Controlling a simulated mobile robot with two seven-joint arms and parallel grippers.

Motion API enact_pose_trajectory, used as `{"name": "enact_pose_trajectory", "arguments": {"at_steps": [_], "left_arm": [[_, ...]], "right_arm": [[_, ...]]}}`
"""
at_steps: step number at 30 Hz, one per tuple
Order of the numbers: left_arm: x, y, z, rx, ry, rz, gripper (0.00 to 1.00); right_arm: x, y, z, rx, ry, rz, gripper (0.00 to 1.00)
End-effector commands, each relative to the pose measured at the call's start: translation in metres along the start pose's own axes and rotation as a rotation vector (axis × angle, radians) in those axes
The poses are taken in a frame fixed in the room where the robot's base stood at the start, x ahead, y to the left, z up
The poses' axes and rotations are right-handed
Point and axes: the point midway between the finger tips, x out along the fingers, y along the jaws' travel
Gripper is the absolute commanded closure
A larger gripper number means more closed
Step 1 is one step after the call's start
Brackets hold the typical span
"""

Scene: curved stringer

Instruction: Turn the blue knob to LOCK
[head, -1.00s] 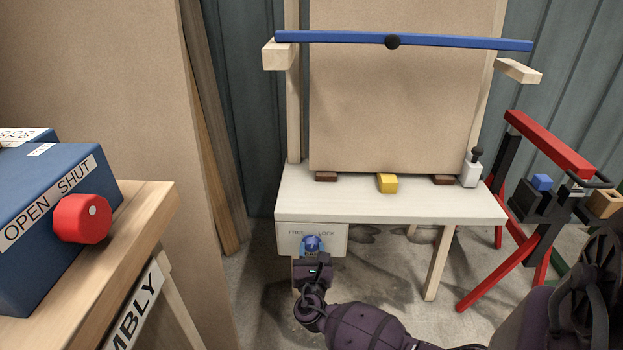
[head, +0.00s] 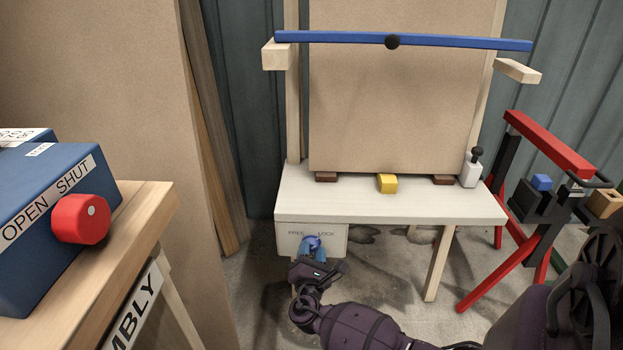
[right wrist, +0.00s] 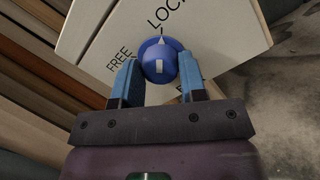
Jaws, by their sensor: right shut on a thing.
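The blue knob (head: 311,243) sits on a white box front (head: 335,243) under the near left part of the white bench, below the words FREE and LOCK. My right gripper (head: 309,248) is shut on it. In the right wrist view, the round knob (right wrist: 161,66) is between the two blue fingers of the right gripper (right wrist: 158,80). The knob's white pointer points up in that view, toward the word LOCK (right wrist: 165,12). The lower part of the knob front is close to the gripper body. My left gripper is not in view.
The white bench (head: 400,208) carries a yellow block (head: 387,183) and a white block with a black knob (head: 470,174). A blue bar (head: 400,40) spans above. A blue box with a red knob (head: 81,218) stands left. A red trestle (head: 548,143) stands right.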

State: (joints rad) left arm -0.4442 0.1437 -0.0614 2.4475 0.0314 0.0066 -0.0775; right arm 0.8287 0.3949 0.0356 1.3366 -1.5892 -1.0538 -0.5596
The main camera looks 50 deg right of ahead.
Motion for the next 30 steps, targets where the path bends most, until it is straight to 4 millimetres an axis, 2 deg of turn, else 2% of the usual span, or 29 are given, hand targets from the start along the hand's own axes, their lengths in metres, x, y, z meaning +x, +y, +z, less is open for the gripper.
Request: {"name": "enact_pose_trajectory", "arguments": {"at_steps": [11, 12, 16, 30], "left_arm": [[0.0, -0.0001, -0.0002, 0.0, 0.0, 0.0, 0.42], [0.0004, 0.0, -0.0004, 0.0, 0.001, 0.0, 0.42], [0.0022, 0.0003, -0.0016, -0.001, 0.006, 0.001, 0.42], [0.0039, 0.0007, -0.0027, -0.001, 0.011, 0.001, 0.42]], "right_arm": [[0.0007, 0.0008, 0.0002, 0.006, 0.0, 0.0, 0.85], [0.0008, 0.0008, 0.0003, 0.006, -0.001, 0.0, 0.57], [0.0006, 0.0007, 0.0002, 0.005, -0.001, 0.0, 0.37], [0.0004, -0.0008, 0.0003, 0.003, 0.0, 0.0, 0.36]]}}
